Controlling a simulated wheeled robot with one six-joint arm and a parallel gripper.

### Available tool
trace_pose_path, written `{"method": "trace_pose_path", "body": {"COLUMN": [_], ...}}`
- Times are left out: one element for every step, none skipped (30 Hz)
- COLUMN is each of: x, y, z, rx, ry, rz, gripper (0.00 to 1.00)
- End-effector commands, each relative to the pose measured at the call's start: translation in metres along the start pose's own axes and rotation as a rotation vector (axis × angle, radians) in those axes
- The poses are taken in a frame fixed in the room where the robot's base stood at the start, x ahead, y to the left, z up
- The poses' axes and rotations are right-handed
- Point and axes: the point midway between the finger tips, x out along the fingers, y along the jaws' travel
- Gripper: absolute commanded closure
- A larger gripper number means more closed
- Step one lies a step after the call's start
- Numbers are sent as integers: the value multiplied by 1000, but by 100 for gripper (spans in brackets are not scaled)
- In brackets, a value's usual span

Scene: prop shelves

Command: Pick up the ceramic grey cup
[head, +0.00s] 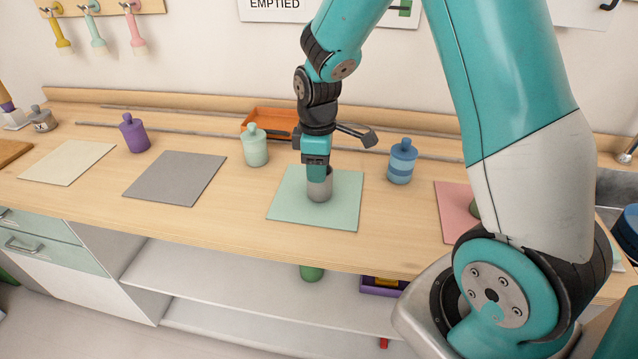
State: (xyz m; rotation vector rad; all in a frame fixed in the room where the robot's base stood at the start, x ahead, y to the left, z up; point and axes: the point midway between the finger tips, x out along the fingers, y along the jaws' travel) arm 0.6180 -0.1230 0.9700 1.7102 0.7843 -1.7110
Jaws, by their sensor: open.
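The grey cup (319,190) stands upright on the mint green mat (285,207), near the middle of the wooden counter in the head view. My gripper (318,170) points down directly over the cup, its tip at the cup's rim. It is open. The fingertips overlap the cup's upper part, so the rim is partly hidden and I cannot tell whether the fingers touch it.
A pale mint jar (256,146) stands left of the mat and a blue striped jar (402,162) stands right of it. An orange tray (268,123) lies behind. A grey mat (175,178) and a purple jar (133,133) are further left. A pink mat (453,215) lies right.

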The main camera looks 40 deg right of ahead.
Motion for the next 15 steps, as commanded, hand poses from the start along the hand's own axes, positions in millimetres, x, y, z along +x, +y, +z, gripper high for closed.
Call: {"method": "trace_pose_path", "body": {"x": [3, 5, 7, 9, 12, 16, 21, 26, 32, 37, 42, 47, 51, 53, 56], "y": [0, 0, 0, -1, -1, -1, -1, -2, -2, -2, -2, -1, -1, -1, -1], "z": [0, 0, 0, 0, 0, 1, 1, 1, 2, 2, 2, 1, 1, 1, 1], "rx": [0, 0, 0, 0, 0, 0, 0, 0, 0, 0, 0, 0, 0, 0, 0], "ry": [-1, -1, 0, -1, -2, -2, -3, -4, -4, -3, -3, -2, -2, -2, -1], "rz": [-2, -1, -1, -1, -3, -4, -4, -6, -6, -5, -5, -3, -3, -3, -2], "gripper": [59, 59, 59, 59, 59, 59, 59, 59, 59, 59, 59, 59, 59, 59, 59]}}
